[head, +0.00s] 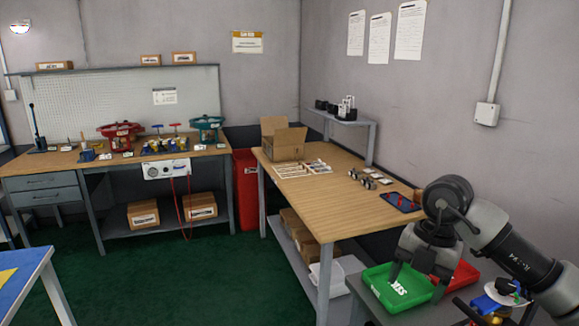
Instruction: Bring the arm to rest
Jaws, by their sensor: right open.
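My right arm (515,255) reaches in from the right edge, grey and black, and bends at a round joint. Whether the fingertips touch the tray cannot be told. My left arm and left gripper are not in view.
A red tray (463,274) is partly hidden behind the arm. A wooden-topped table (325,205) holds an open cardboard box (284,140) and small parts. A workbench (60,168) with valves stands at the back left. The green floor (170,270) between is clear.

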